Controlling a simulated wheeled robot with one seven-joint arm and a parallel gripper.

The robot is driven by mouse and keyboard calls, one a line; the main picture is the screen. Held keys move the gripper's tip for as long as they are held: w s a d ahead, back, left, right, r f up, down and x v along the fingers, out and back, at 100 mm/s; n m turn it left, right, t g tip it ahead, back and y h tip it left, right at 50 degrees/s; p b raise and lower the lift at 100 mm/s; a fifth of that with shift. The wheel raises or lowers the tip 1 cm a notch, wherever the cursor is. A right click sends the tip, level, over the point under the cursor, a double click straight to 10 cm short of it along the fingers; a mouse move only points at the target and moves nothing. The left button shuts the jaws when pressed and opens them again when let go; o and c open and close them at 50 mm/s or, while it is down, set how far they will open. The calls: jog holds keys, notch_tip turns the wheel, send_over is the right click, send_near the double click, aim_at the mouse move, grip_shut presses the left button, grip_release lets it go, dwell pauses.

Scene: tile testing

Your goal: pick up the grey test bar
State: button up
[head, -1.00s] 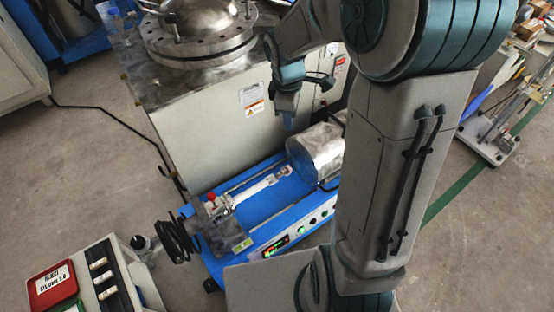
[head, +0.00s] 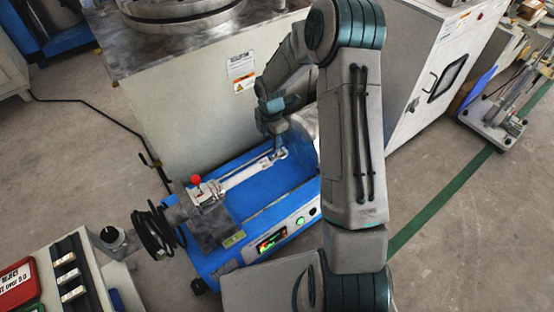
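A pale grey bar (head: 245,174) lies lengthwise in the blue testing machine (head: 270,208), between the clamp with the red knob at left and the metal drum at right. I cannot tell whether this is the grey test bar. My gripper (head: 279,152) points down at the right end of this bar, close to it or touching; I cannot tell which. Its fingers are small and partly merged with the metal behind, so their opening is unclear. Several pale bars (head: 68,277) lie in a dark slotted rack at the lower left, far from my gripper.
The metal drum (head: 303,128) is close to the right of my gripper, partly hidden by my arm. A tall grey cabinet (head: 190,95) stands behind. A red reject tray (head: 17,287) is beside the rack. Black coiled cable (head: 158,230) hangs left of the machine.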

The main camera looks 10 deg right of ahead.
aim_at(273, 157)
jog(key=f+b, duration=0.1)
jog(key=f, duration=0.1)
jog(key=f+b, duration=0.1)
jog(key=f, duration=0.2)
jog(key=f+b, duration=0.2)
jog(key=shift+s+d+f, duration=0.1)
jog(key=shift+s+f, duration=0.15)
jog(key=shift+f, duration=0.1)
jog(key=shift+r, duration=0.1)
grip_shut()
